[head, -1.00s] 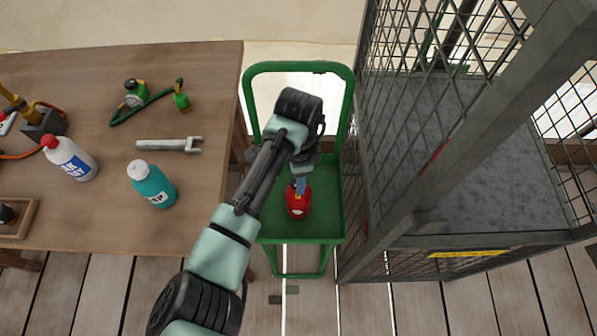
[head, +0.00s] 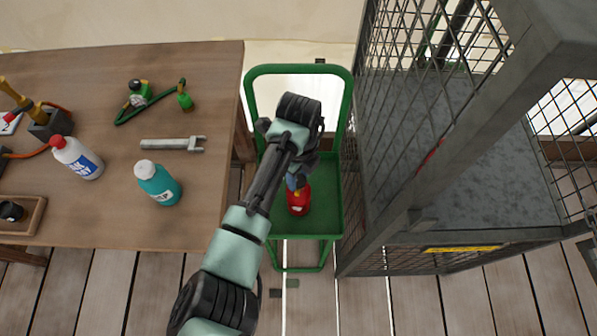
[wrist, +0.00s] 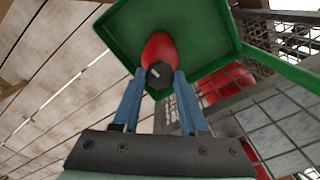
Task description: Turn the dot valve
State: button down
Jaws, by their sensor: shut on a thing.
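A small red cylinder (head: 298,203) stands on the green cart's tray. In the wrist view the red cylinder (wrist: 158,48) has a dark valve knob (wrist: 159,77) with a small pale mark, facing my camera. My gripper (wrist: 159,80) has its two blue fingers on either side of this knob, shut on it. In the head view my gripper (head: 297,183) is at the top of the cylinder, and my wrist hides the knob there. Whether the pale mark is the dot, I cannot tell.
The green cart (head: 322,225) stands between a wooden table (head: 100,215) and a metal mesh cage (head: 470,190). The cage's post is close on the right. On the table are a white bottle (head: 77,158), a teal bottle (head: 158,184) and a wrench (head: 170,144).

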aim_at(299, 179)
jog(key=shift+m, duration=0.9)
dwell(1.0)
jog(key=shift+c, duration=2.1)
grip_release()
jog(key=shift+r, duration=0.1)
notch_tip(299, 179, up, 13)
